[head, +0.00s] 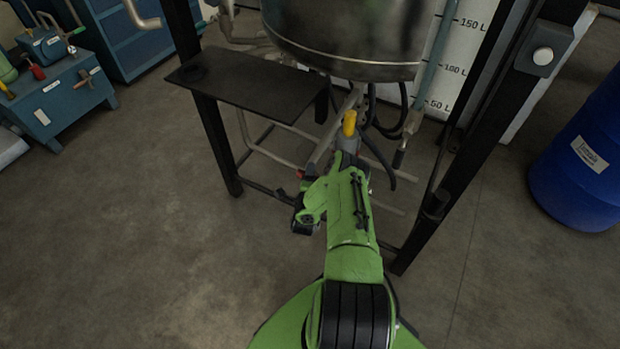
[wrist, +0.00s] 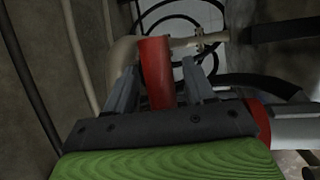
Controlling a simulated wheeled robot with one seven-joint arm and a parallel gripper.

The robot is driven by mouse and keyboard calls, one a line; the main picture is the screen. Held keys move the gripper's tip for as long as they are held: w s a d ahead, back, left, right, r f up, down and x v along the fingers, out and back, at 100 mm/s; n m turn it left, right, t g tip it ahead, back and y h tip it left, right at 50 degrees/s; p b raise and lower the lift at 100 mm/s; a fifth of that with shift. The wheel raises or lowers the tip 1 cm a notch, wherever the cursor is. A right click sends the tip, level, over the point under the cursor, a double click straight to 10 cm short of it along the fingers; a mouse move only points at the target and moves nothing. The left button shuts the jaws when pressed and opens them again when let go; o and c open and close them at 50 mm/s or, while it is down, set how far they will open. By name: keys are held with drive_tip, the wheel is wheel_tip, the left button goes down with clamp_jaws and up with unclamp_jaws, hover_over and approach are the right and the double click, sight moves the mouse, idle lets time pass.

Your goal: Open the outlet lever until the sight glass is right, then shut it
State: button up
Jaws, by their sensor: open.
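In the wrist view, my gripper (wrist: 160,92) is open, with one finger on each side of a red lever handle (wrist: 157,70). I cannot tell whether either finger touches it. In the head view my arm hides most of this place; a small red part (head: 300,174) shows left of the arm. The sight glass (head: 431,68) is an upright tube beside a white scale board (head: 454,55) marked 50, 100 and 150 L. Its liquid level is too unclear to read. The steel tank (head: 345,45) hangs above.
A yellow handle (head: 349,123) stands just beyond my arm. Black frame posts (head: 215,130), a dark shelf (head: 250,85), pipes and hoses crowd the area. A blue drum (head: 585,165) stands right and a blue toolbox bench (head: 60,100) left. The floor at left is clear.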

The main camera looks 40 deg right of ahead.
drive_tip(key=shift+w+d, duration=0.35)
drive_tip(key=shift+w, duration=0.05)
clamp_jaws()
drive_tip(key=shift+s+f, duration=0.15)
